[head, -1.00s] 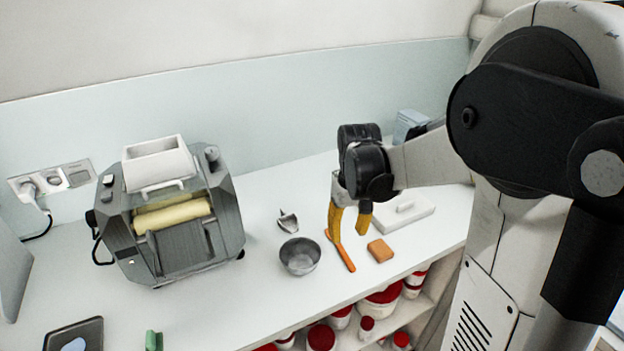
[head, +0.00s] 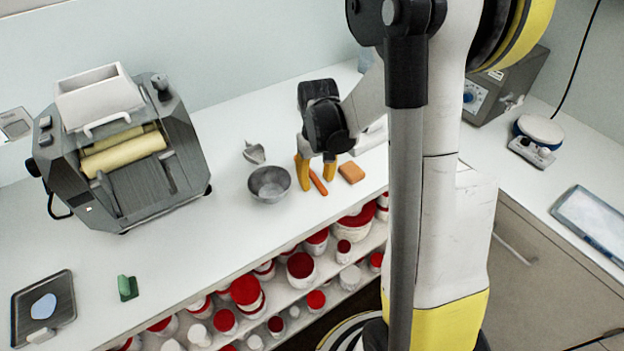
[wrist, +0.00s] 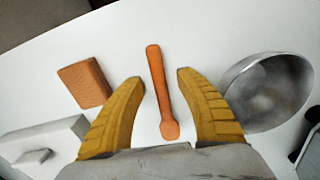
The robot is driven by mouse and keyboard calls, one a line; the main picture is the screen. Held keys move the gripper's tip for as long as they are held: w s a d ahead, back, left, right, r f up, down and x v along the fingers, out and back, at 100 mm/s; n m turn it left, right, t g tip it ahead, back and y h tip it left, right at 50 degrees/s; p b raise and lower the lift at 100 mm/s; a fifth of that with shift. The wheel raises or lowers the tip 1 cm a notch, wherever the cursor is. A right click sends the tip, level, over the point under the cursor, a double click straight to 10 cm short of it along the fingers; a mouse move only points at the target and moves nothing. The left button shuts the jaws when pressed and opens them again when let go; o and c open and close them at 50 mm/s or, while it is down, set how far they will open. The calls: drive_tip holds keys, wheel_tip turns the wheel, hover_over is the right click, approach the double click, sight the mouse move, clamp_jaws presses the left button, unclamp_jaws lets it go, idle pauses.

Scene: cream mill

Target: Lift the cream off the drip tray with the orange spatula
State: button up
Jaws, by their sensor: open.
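The orange spatula (head: 319,183) lies flat on the white counter, partly hidden behind my gripper in the head view. My gripper (head: 316,172) is open above it, fingers pointing down. In the wrist view the spatula (wrist: 157,85) runs lengthwise between the two yellow fingers (wrist: 158,78), with clear gaps on both sides; its wider end is toward the palm. The dark drip tray (head: 63,290) is at the lower left of the head view, with a pale bluish-white patch of cream (head: 43,306) on it.
A steel bowl (head: 269,185) stands left of the spatula, and an orange-brown block (head: 351,172) lies on its right. A metal scoop (head: 254,152) is behind the bowl. The roller mill (head: 125,160) and a green item (head: 127,287) are farther left. Counter between bowl and tray is mostly clear.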

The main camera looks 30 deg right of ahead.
clamp_jaws()
drive_tip(key=shift+r, duration=0.1)
